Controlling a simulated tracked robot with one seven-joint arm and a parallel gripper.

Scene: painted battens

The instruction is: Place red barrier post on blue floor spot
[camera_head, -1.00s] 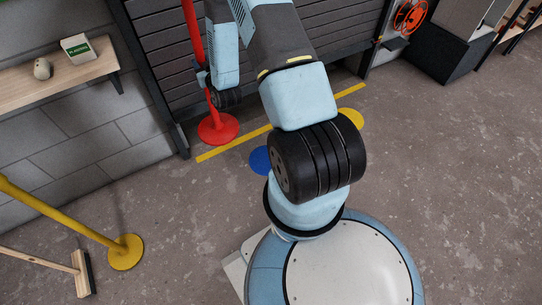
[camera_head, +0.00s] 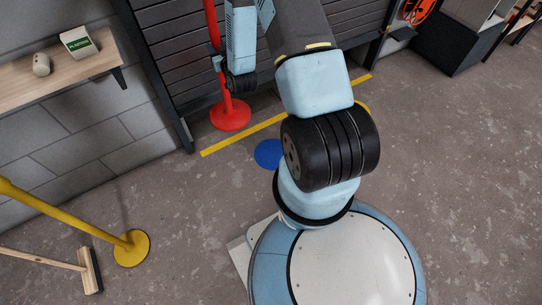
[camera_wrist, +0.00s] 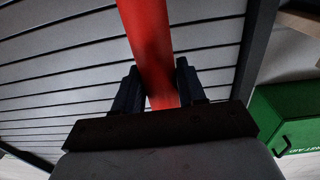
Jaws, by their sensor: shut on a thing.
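The red barrier post (camera_head: 231,114) stands roughly upright beyond the yellow floor line, in front of the dark slatted shutter. Its top is out of the frame. My gripper (camera_head: 217,62) is shut around its pole. In the wrist view the red pole (camera_wrist: 149,40) runs between the two dark fingers of my gripper (camera_wrist: 161,88). I cannot tell whether the post's round base touches the floor. The blue floor spot (camera_head: 268,153) is a flat disc on the near side of the line, bare and partly hidden by my arm on its right.
A yellow spot (camera_head: 363,106) is mostly hidden behind my arm. A yellow post (camera_head: 131,248) and a broom (camera_head: 88,270) are at lower left. A wooden shelf (camera_head: 45,90) is on the left wall. A green box (camera_wrist: 290,120) shows in the wrist view. Floor at right is clear.

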